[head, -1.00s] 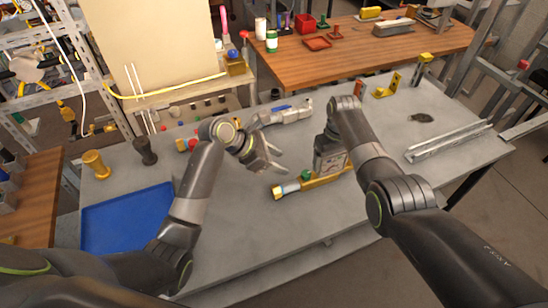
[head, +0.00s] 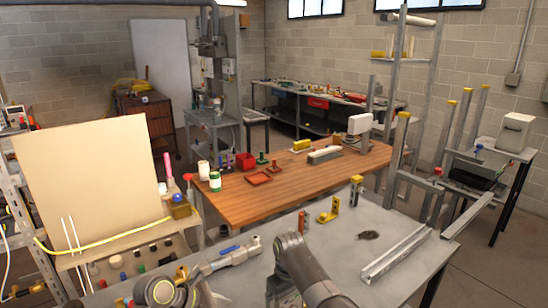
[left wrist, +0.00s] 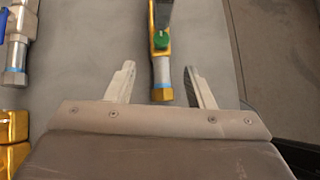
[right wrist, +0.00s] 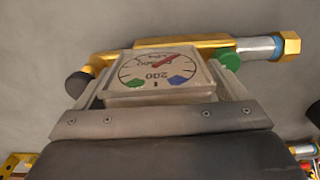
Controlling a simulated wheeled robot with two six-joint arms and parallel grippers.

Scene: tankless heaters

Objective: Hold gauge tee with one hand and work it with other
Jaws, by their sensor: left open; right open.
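The gauge tee (left wrist: 162,68) has a brass body, a green knob and a silver end with a blue band and hex nut. In the left wrist view its nut end lies between the parted fingers of my left gripper (left wrist: 160,88), with room on both sides. In the right wrist view its square dial gauge (right wrist: 158,77) sits between the fingers of my right gripper (right wrist: 160,88). The right gripper is open around the gauge; finger contact cannot be told. The tee is not visible in the head view.
A silver valve fitting with a blue handle (left wrist: 18,28) lies left of the tee. A metal channel (head: 395,252) and yellow bracket (head: 329,212) lie on the grey table (head: 352,262). A wooden table (head: 235,205) stands behind. A beige panel (head: 88,180) rises at left.

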